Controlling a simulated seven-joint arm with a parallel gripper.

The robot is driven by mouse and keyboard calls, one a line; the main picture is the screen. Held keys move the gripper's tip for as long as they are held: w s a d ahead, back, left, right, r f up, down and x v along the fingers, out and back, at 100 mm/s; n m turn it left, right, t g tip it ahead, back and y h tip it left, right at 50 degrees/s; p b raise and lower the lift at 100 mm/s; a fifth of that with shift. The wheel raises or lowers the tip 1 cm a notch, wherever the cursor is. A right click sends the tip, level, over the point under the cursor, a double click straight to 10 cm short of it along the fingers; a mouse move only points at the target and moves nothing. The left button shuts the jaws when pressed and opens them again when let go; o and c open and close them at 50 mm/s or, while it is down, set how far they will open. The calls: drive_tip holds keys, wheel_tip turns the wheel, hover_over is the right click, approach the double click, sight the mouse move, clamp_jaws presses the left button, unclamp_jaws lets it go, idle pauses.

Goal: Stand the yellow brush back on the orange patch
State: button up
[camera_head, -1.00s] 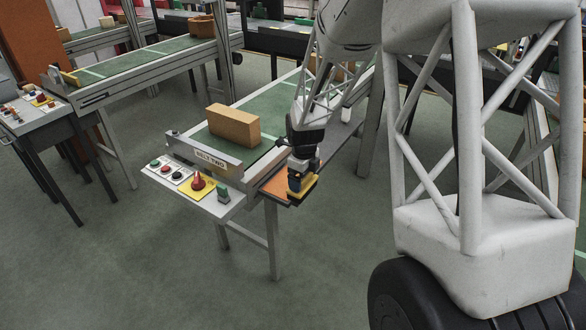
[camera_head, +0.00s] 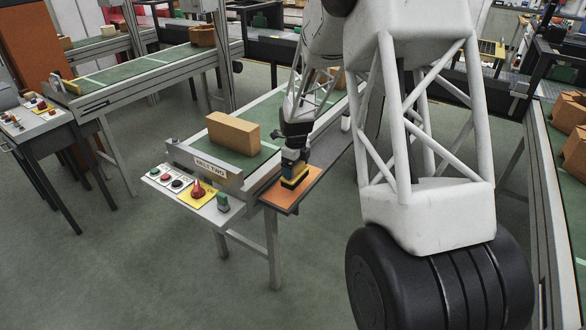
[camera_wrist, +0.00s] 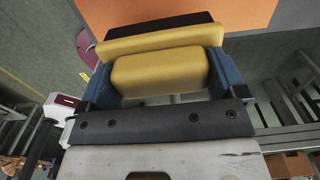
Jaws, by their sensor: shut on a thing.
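The yellow brush (camera_head: 296,182) is between the jaws of my gripper (camera_head: 293,168), low over the orange patch (camera_head: 281,200). In the wrist view the brush's yellow body (camera_wrist: 160,72) sits between the two blue fingers of my gripper (camera_wrist: 162,80), and a dark strip shows beyond its yellow edge. The orange patch (camera_wrist: 245,14) fills the top of that view, behind the brush. The brush looks roughly upright. I cannot tell whether its underside touches the patch. The fingertips are partly hidden in the head view.
Left of the patch is a green belt (camera_head: 268,117) carrying a tan box (camera_head: 233,133). A control panel (camera_head: 187,196) with several buttons, a red knob and a green switch stands at its near end. Open floor lies in front.

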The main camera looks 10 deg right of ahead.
drive_tip(key=shift+w+f, duration=0.15)
drive_tip(key=shift+w, duration=0.95)
drive_tip(key=shift+w+f, duration=0.1)
drive_tip(key=shift+w, duration=1)
drive_tip(key=shift+f, duration=1.75)
drive_tip(key=shift+f, duration=0.1)
drive_tip(key=o, duration=0.9)
wheel_tip(320, 180, up, 12)
